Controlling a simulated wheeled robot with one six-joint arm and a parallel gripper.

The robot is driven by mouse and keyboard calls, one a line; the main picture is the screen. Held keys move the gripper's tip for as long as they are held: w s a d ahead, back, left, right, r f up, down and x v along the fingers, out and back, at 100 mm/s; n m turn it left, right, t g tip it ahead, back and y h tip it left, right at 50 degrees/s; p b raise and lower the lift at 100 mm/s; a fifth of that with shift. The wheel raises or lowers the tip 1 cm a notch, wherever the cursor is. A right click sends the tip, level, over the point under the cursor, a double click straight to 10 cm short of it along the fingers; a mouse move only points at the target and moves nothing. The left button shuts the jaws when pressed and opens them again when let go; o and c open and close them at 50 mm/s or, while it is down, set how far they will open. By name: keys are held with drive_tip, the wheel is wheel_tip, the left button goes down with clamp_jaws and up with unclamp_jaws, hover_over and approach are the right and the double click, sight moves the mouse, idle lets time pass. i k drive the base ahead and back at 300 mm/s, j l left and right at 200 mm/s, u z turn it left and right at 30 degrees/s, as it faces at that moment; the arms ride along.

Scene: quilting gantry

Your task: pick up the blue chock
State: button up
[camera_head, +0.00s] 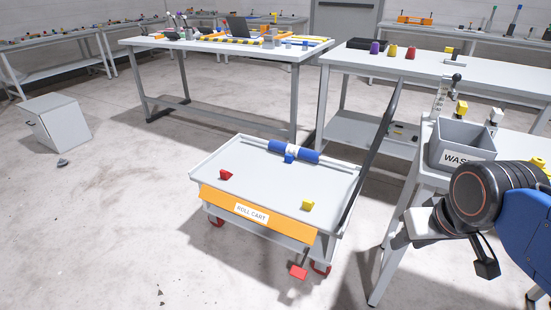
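The small blue chock (289,159) is on the roll cart (262,185), against the near side of a blue roll (307,155) with a white middle band. Only part of the chock shows, and its blue is close to the roll's. A red chock (226,174) lies at the cart's left and a yellow chock (308,205) near its front right. My gripper (428,223) is at the right, beside the side table and well apart from the cart. Its fingers are not clear, so I cannot tell whether it is open or shut.
A grey waste bin (461,142) stands on the right-hand table close to my arm. The cart's dark handle (371,148) rises at its right side. A red pedal (298,272) sticks out below the cart. The floor (110,230) at left and front is mostly clear.

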sight(289, 158)
drive_tip(key=i+j+z, duration=0.15)
drive_tip(key=j, duration=0.65)
drive_tip(key=i+j+z, duration=0.15)
drive_tip(key=j, duration=0.65)
drive_tip(key=j+z, duration=0.15)
drive_tip(key=j, duration=0.7)
drive_tip(key=i+j+z, duration=0.1)
drive_tip(key=j, duration=0.25)
drive_tip(key=i+j+z, duration=0.1)
drive_tip(key=i+j, duration=0.15)
drive_tip(key=j, duration=0.15)
drive_tip(key=i+j+z, duration=0.1)
drive_tip(key=j, duration=0.25)
drive_tip(key=i+j+z, duration=0.1)
drive_tip(key=j, duration=0.3)
drive_tip(key=i+j, duration=0.2)
drive_tip(key=i+j+z, duration=0.1)
drive_tip(key=i, duration=0.35)
drive_tip(key=j, duration=0.1)
